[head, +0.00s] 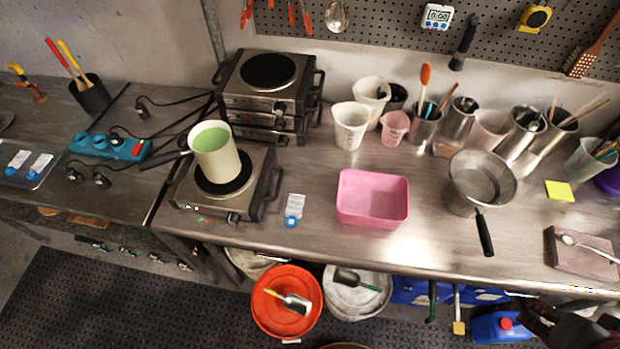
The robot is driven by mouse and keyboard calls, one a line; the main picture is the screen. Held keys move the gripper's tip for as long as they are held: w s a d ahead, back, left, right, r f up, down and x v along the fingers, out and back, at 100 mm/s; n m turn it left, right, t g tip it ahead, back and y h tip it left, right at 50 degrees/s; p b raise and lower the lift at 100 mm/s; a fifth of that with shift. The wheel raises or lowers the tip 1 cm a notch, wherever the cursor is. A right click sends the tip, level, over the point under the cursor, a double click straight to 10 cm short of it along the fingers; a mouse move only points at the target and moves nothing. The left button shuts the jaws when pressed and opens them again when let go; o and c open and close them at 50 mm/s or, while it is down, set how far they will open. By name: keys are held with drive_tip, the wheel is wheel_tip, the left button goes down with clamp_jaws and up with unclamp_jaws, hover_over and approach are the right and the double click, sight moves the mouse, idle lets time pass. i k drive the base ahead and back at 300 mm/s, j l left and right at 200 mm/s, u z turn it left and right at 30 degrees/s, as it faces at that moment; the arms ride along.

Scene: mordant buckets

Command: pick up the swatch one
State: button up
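No thing is plainly marked as a swatch. A small white card with a blue round end (293,209) lies flat on the steel bench, between the hot plate and the pink tub. Two similar cards, a left one (18,161) and a right one (40,164), lie on a tray at the far left. Under the bench, a bucket with an orange-red lid (268,315) and one with a whitish lid (345,304) each carry a metal scoop. My gripper (568,326) seems to be the dark shape at the lower right edge, far from the cards; its fingers are unclear.
A pot of green liquid (214,150) stands on a hot plate (185,195), its handle pointing left. A pink tub (372,226) and a saucepan (466,207) stand right of the card. Several cups line the wall. A blue jug (492,328) stands low right.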

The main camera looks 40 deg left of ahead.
sight(296, 203)
drive_tip(key=u, duration=2.1)
